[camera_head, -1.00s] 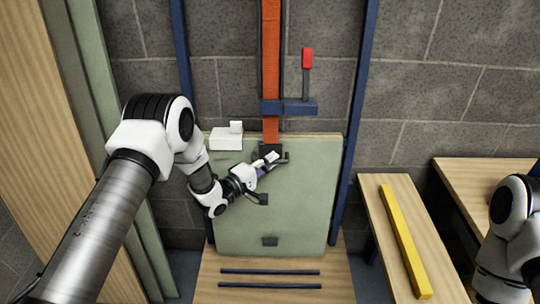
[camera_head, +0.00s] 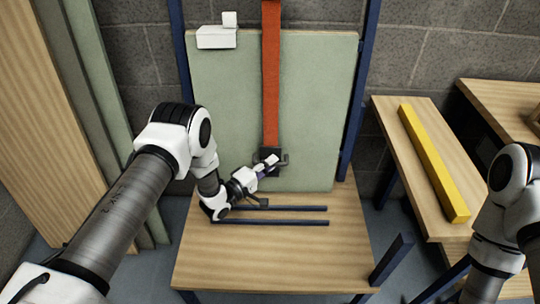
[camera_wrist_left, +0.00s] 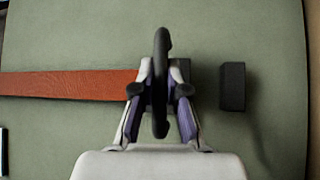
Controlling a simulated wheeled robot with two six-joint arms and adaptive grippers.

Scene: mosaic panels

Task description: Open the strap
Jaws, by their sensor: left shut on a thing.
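The orange strap (camera_head: 270,80) runs straight down the front of the green panel (camera_head: 225,110). Its lower end carries a dark hook piece (camera_head: 270,153) with a crossbar. My left gripper (camera_head: 272,164) is shut on this end piece, low on the panel. In the left wrist view the strap (camera_wrist_left: 70,84) comes in from the left, and my left gripper (camera_wrist_left: 160,92) grips the dark bar. A dark catch block (camera_wrist_left: 232,87) on the panel lies just right of the fingers, apart from the bar. My right gripper is out of view.
A white block (camera_head: 216,38) sits on the panel's top left. The panel stands on a wooden table (camera_head: 265,260) with two dark rails (camera_head: 270,223), between blue posts (camera_head: 362,90). A yellow bar (camera_head: 434,162) lies on a bench at right.

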